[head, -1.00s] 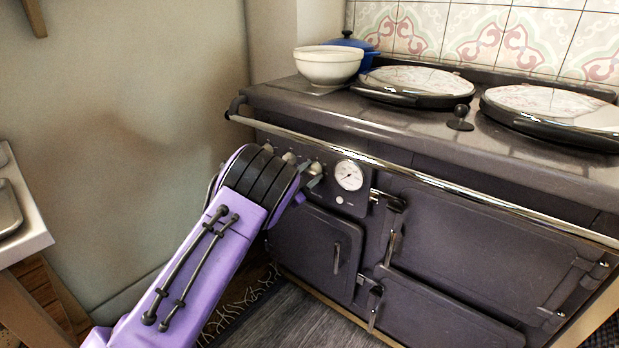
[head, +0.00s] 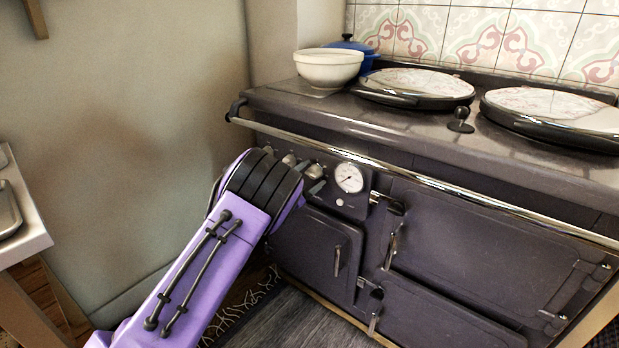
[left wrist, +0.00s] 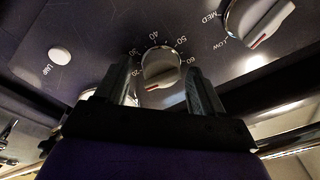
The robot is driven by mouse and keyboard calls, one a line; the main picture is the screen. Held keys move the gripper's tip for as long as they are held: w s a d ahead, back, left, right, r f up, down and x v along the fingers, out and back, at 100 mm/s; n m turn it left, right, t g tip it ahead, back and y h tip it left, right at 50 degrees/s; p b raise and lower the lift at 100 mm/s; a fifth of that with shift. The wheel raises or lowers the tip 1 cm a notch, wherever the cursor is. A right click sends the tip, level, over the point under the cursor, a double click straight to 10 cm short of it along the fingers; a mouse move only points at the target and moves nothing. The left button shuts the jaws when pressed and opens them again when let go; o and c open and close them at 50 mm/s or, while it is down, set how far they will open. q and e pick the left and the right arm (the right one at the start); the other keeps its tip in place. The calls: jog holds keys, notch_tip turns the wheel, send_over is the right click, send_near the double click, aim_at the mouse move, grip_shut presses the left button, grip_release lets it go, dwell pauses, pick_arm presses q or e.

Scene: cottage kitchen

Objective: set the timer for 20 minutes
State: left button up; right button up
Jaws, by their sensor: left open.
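The timer knob (left wrist: 161,65) is a pale round dial with a raised bar and a red mark. Numbers from 20 to 60 show around it on the dark stove panel. It also shows, small and partly covered, in the head view (head: 315,171). In the left wrist view my left gripper (left wrist: 162,78) is open, with one finger on each side of the knob. I cannot tell whether the fingers touch it. The red mark is at the lower left of the bar; the number it points at is not readable. My right gripper is not in view.
A LOW/MED knob (left wrist: 258,27) sits close beside the timer knob, and a LAMP button (left wrist: 60,55) is on its other side. A round gauge (head: 349,177) is nearby. A chrome rail (head: 420,182) runs along the stove front above the panel.

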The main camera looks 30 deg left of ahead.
pick_arm(q)
jog(key=s+a+f, duration=0.1)
jog(key=s, duration=0.9)
jog(key=shift+s, duration=0.25)
